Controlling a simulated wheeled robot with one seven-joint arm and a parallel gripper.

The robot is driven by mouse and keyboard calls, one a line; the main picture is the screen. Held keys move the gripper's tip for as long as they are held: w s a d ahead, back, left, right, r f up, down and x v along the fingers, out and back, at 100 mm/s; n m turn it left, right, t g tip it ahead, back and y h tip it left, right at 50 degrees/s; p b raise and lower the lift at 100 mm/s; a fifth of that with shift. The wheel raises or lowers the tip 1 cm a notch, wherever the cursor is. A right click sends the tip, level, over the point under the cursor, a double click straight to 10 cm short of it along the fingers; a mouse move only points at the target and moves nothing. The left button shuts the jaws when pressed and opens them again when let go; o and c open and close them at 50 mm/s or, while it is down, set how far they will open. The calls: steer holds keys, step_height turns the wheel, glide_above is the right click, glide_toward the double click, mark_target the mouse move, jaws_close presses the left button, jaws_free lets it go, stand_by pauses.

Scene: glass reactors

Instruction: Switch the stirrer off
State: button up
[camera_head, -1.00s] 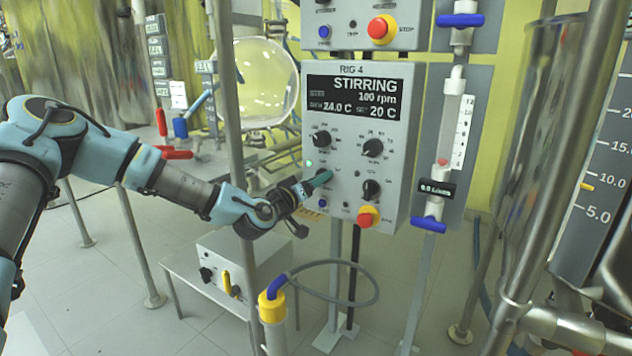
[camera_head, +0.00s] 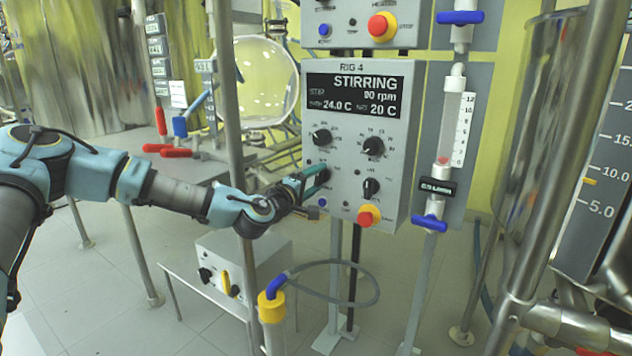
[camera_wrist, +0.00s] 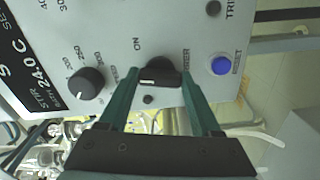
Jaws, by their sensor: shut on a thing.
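The grey RIG 4 panel (camera_head: 350,88) has a display (camera_head: 354,96) reading STIRRING, 90 rpm and 24.0 C. The black stirrer switch (camera_wrist: 161,72) is on its lower left, beside an ON mark. It has a white pointer line, which faces left in the wrist view. My gripper (camera_head: 322,178) is at this switch. In the wrist view its two green fingers (camera_wrist: 160,82) are shut on the switch, one on either side. In the head view the fingers mostly hide the switch. The small lamp above it looks dark.
The stir speed knob (camera_wrist: 87,82) and the blue reset button (camera_wrist: 221,66) flank the switch. Other knobs (camera_head: 372,146) and a red stop button (camera_head: 368,216) are to the right. A steel pole (camera_head: 229,100) stands close to my arm.

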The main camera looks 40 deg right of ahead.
steer(key=shift+n, duration=1.2)
steer(key=shift+w, duration=0.1)
steer(key=o, duration=1.4)
steer(key=v, duration=1.1)
